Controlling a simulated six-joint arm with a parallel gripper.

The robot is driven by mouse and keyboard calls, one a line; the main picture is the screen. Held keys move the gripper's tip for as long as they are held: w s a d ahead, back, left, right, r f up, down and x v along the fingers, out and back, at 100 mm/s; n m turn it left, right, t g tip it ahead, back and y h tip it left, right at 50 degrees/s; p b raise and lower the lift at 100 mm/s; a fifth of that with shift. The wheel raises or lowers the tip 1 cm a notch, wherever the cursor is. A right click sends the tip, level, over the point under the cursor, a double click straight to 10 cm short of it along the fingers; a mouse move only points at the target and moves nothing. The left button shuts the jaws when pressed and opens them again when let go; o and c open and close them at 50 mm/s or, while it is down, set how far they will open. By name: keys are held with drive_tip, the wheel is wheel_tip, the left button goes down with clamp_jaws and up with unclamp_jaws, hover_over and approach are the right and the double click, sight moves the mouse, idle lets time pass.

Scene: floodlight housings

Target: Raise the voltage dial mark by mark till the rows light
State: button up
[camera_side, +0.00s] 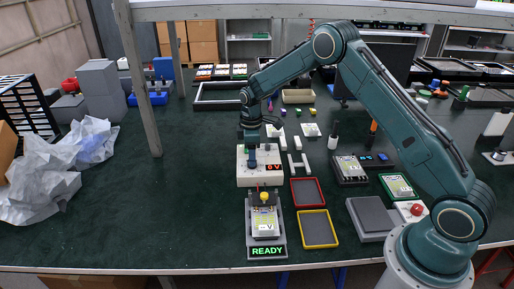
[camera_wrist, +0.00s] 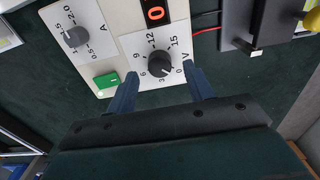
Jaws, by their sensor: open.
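The voltage dial (camera_wrist: 160,64) is a dark round knob on the white power supply (camera_side: 242,177), ringed by marks from 0 to 15 and a V. A small pale line on the knob appears to face the 0 side. The supply's red display (camera_side: 273,167) reads 0 V, and a 0 shows in the wrist view. My gripper (camera_wrist: 162,76) is open over the panel, its two fingers on either side of the dial, apparently not touching it. The light board (camera_side: 264,222) lies in a dark fixture with a green READY sign (camera_side: 265,252); its rows look unlit.
A second dial marked A (camera_wrist: 75,37) and a green switch (camera_wrist: 107,80) sit beside the voltage dial. A yellow knob (camera_side: 264,196) tops the fixture's clamp. Red (camera_side: 294,202) and yellow (camera_side: 302,228) trays lie right of the fixture. The mat left of the supply is clear.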

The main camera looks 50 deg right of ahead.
drive_tip(key=shift+f, duration=1.15)
drive_tip(key=c, duration=1)
drive_tip(key=shift+m, duration=0.5)
drive_tip(key=m, duration=0.9)
drive_tip(key=shift+m, duration=0.4)
